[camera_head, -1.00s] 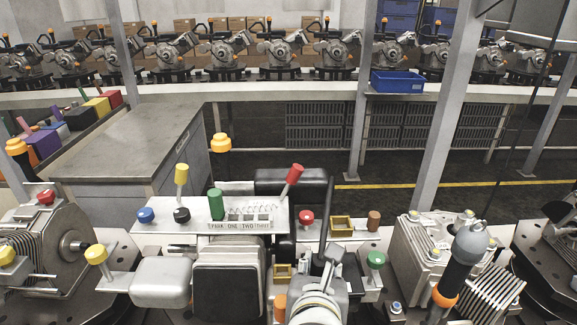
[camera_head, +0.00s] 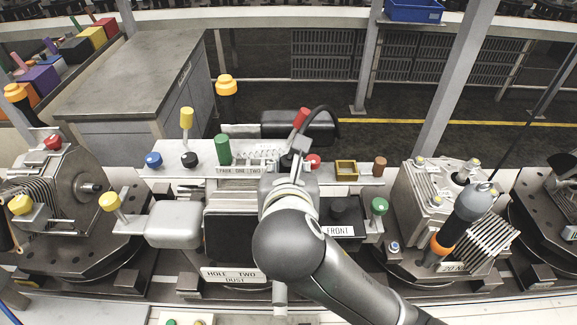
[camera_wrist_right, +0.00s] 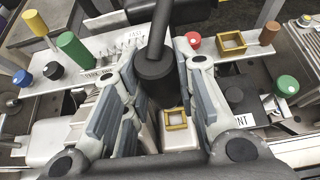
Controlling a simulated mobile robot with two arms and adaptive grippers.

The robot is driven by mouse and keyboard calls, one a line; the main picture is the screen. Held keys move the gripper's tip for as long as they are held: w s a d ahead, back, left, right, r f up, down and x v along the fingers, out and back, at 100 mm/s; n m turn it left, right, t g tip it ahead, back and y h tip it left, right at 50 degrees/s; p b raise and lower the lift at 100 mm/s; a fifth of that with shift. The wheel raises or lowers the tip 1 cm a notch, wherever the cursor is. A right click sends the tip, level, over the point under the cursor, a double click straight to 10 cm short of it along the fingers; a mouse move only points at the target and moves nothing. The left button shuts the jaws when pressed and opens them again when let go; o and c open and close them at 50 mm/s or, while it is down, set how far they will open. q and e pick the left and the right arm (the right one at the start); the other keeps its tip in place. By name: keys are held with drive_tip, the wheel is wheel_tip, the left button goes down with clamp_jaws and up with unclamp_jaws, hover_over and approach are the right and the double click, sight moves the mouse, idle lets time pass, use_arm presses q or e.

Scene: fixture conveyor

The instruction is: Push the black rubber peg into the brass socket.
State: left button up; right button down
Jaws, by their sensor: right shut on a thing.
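My right gripper (camera_head: 300,158) is above the middle fixture. In the right wrist view its two fingers (camera_wrist_right: 160,62) flank the black rubber peg (camera_wrist_right: 155,72), a thick black cylinder with a thinner black stem, and are shut on it. A second square brass frame (camera_wrist_right: 231,42) sits on the shelf plate, also in the head view (camera_head: 346,170). My left gripper is out of view.
Red (camera_head: 300,118), green (camera_head: 223,150) and yellow (camera_head: 187,118) upright pegs or knobs stand close around the gripper. A green knob (camera_head: 379,206) is to the right. A finned grey fixture (camera_head: 500,236) stands further right. A grey cabinet (camera_head: 135,75) lies behind left.

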drive_tip(key=shift+f+b, duration=0.55)
drive_tip(key=shift+f, duration=2.6)
drive_tip(key=shift+f, duration=0.1)
drive_tip(key=shift+f, duration=1)
drive_tip(key=shift+s+f, duration=0.15)
drive_tip(key=shift+f, duration=0.4)
drive_tip(key=c, duration=1.3)
unclamp_jaws()
drive_tip(key=shift+o, duration=1.1)
drive_tip(key=shift+d, duration=0.1)
drive_tip(key=shift+d+r, duration=0.1)
drive_tip(key=shift+d, duration=0.05)
drive_tip(key=shift+r, duration=0.1)
